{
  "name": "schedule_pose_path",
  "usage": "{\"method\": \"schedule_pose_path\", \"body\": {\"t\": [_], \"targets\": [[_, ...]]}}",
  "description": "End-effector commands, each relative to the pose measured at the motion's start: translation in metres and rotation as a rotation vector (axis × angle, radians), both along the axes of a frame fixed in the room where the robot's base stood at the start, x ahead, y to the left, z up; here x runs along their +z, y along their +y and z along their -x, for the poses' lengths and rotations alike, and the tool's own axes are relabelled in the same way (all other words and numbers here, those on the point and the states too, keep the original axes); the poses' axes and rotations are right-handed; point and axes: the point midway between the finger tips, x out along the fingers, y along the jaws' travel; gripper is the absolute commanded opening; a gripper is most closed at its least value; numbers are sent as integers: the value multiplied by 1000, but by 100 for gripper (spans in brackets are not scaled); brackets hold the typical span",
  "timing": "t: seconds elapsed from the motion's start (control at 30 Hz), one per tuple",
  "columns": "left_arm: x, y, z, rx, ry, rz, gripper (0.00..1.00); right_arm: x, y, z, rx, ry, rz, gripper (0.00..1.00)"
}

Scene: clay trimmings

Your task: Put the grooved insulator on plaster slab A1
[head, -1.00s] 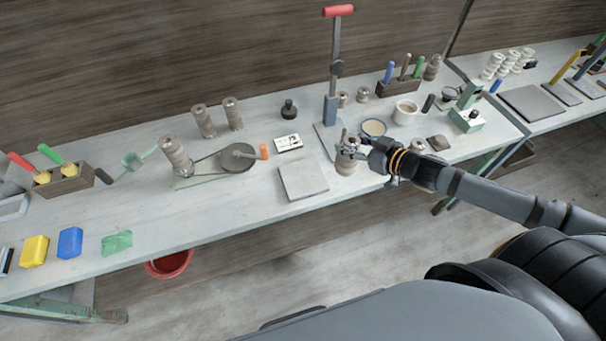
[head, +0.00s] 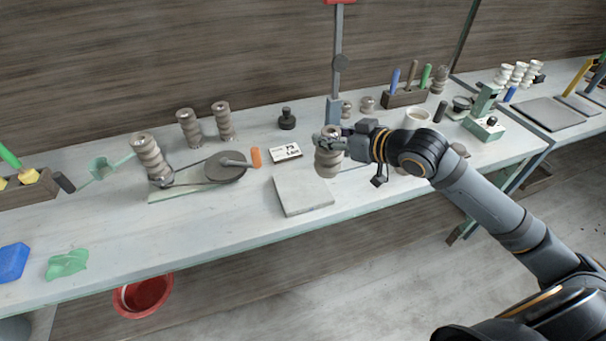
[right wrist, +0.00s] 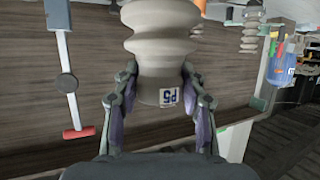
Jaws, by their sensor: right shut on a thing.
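My right gripper (head: 330,143) is shut on the grooved insulator (head: 328,164), a grey-beige ribbed cylinder, held roughly upright. In the right wrist view the insulator (right wrist: 160,50) sits between both fingers, with a small white tag marked like "P5". In the head view, its lower end shows just behind the back right corner of a square grey plaster slab (head: 303,196), apparently above the bench. I cannot read a mark on the slab, so I cannot tell whether it is A1. The slab's top looks bare. My left gripper is not in view.
A lever press (head: 338,65) stands behind the gripper. Other ribbed insulators (head: 188,128) stand further left. A white cup (head: 417,117) stands behind my arm.

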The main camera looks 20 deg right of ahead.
Motion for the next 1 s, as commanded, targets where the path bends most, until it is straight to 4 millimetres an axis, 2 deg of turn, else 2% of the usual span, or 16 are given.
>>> {"method": "schedule_pose_path", "body": {"t": [0.27, 0.63, 0.9, 1.0], "targets": [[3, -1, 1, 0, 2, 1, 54, -6, 16, -15, -4, -5, -10, 0], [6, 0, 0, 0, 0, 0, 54, -54, 44, -42, -5, 0, -6, 0], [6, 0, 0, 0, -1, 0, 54, -65, 50, -48, -5, -3, -1, 0], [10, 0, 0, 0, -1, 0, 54, -79, 52, -49, -6, 3, 0, 0]]}}
